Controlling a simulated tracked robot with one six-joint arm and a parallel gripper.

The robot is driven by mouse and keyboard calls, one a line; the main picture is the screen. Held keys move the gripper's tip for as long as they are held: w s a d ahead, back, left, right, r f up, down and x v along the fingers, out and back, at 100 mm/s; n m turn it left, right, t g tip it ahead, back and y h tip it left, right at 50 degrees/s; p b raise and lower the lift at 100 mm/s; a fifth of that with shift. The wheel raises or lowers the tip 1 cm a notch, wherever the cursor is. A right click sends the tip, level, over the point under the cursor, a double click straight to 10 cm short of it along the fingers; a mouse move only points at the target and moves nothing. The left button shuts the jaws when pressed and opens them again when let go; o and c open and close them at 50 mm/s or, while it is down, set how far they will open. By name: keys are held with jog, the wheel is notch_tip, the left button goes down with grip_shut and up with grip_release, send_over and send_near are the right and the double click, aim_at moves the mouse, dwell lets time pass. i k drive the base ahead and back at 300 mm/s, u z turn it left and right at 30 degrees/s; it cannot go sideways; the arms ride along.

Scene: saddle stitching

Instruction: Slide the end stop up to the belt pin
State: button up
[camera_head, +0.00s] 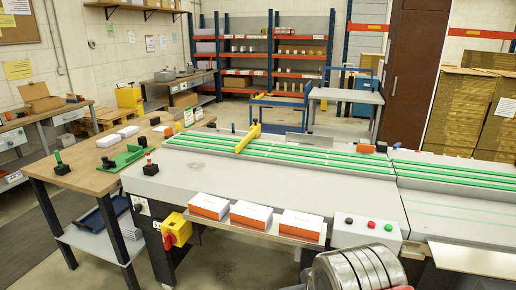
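A long grey saddle-stitching table with several green belts (290,152) runs across the middle of the view to the right edge. A yellow bar (247,139) lies across the belts left of centre; it looks like the end stop, though I cannot be sure. A thin grey upright plate (310,141) stands to its right on the belts. An orange block (366,148) and a small dark block (381,146) sit farther right along the far edge. I cannot make out the belt pin for certain. My gripper is not in view; a rounded metal part of my own body shows at the bottom.
White-and-orange boxes (250,215) sit on the front ledge, left of a button panel (366,233). A wooden bench (85,176) with a green tool (122,158) adjoins on the left. Cardboard stacks (460,108) stand at the right. Floor shows at lower left.

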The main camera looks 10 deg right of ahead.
aim_at(256, 129)
jog(key=u, duration=0.55)
jog(key=i, duration=1.05)
jog(key=u, duration=0.4)
jog(key=i, duration=1.45)
jog(key=z, duration=0.65)
